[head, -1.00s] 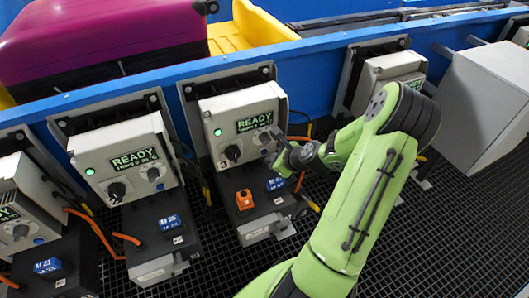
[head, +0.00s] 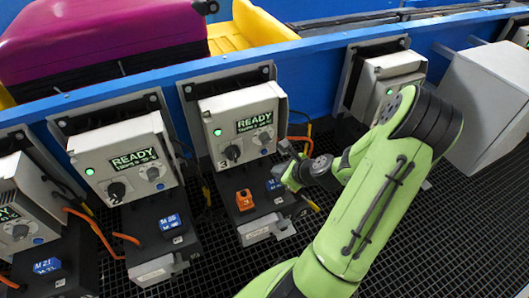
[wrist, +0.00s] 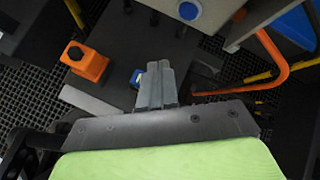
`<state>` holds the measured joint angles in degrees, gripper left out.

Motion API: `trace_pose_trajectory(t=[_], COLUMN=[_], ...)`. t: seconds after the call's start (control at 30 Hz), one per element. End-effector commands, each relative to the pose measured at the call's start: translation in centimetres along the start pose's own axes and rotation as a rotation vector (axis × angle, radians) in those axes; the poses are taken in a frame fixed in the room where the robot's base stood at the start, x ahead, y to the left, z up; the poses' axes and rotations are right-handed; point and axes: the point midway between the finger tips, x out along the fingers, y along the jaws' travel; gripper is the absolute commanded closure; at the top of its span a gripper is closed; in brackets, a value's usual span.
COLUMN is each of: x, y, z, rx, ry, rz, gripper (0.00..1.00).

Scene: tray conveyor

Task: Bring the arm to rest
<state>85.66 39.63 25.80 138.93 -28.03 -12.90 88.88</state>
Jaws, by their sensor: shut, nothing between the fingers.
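My green arm (head: 385,190) reaches up from the bottom of the head view and bends at its elbow toward the control box marked 3. My gripper (head: 283,160) is in front of that box's lower right side, partly hidden by its own wrist. In the wrist view, my gripper (wrist: 155,70) is shut, its grey fingers together with nothing between them. It points over the dark base below the box, near a blue block (wrist: 135,77) that it partly covers. An orange block (wrist: 84,61) sits apart to the left.
The control box 3 (head: 222,113) shows READY with a green light. A similar box (head: 112,168) stands to its left, another (head: 376,75) behind my elbow. A large grey cabinet (head: 490,105) is at the right. Orange cables (wrist: 276,60) run close by. Dark grating floor lies open in front.

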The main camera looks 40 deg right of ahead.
Motion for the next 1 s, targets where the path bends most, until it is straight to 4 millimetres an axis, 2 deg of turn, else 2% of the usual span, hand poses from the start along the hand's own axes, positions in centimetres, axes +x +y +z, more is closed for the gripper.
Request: trace_pose_trajectory(t=[0.37, 0.47, 0.57, 0.67, 0.77, 0.87, 0.9, 1.0], x=[0.0, -0.5, -2.3, -5.4, -9.6, -14.9, -17.2, -23.1], y=[0.0, 0.8, 2.9, 5.5, 8.1, 10.7, 11.7, 14.1], z=[0.1, 1.6, 5.4, 9.8, 14.0, 17.9, 19.3, 21.7], rx=[-0.006, -0.127, -0.461, -0.899, -1.333, -1.749, -1.905, -2.263], ry=[0.001, 0.022, 0.076, 0.132, 0.167, 0.173, 0.166, 0.120], rz=[0.002, 0.039, 0.136, 0.254, 0.349, 0.418, 0.438, 0.463], gripper=[1.00, 1.00, 1.00, 1.00, 1.00, 1.00, 1.00, 1.00])
